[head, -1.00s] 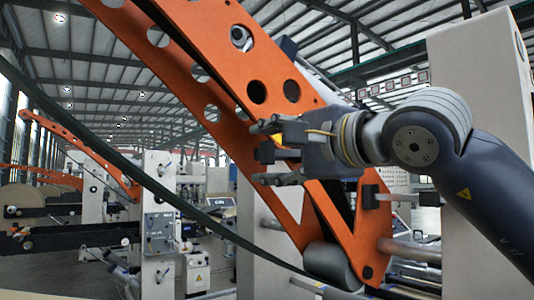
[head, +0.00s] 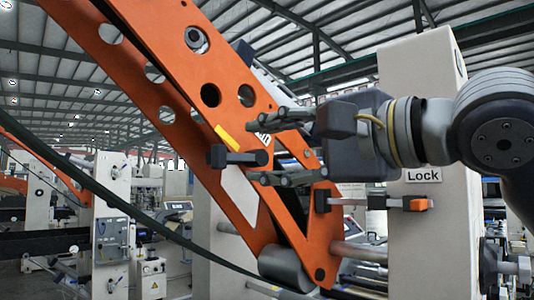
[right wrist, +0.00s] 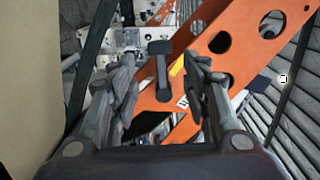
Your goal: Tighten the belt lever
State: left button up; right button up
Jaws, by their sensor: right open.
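A dark lever (head: 232,157) with a block-shaped handle sits on the orange arm (head: 165,75); I take it to be the belt lever. Its handle points left in the head view. My right gripper (head: 270,147) is open and empty, with its fingers pointing left and the lever at their tips. In the right wrist view the lever (right wrist: 161,75) stands between the two spread fingers, apart from both. A yellow mark (head: 227,137) lies beside it on the orange arm. My left gripper is not in view.
A pale column (head: 400,110) carries a "Lock" label (head: 423,176) and an orange-tipped lever (head: 417,204) below my right arm. A dark belt (head: 110,198) sweeps across the left. A grey roller (head: 287,267) sits at the orange arm's lower end.

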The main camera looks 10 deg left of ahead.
aim_at(236, 157)
jog(key=shift+m, duration=0.4)
jog(key=c, duration=0.4)
jog(key=shift+f+m, duration=0.3)
jog(key=shift+m, duration=0.4)
grip_shut()
jog(key=w+a+f+m+g+h+p, duration=0.2)
jog(key=w+a+m+p, duration=0.3)
jog(key=m, duration=1)
jog(key=shift+w+a+f+m+h+p, duration=0.35)
jog(key=shift+a+f+h+p, duration=0.35)
jog(key=shift+a, duration=0.45)
jog(key=shift+s, duration=0.15)
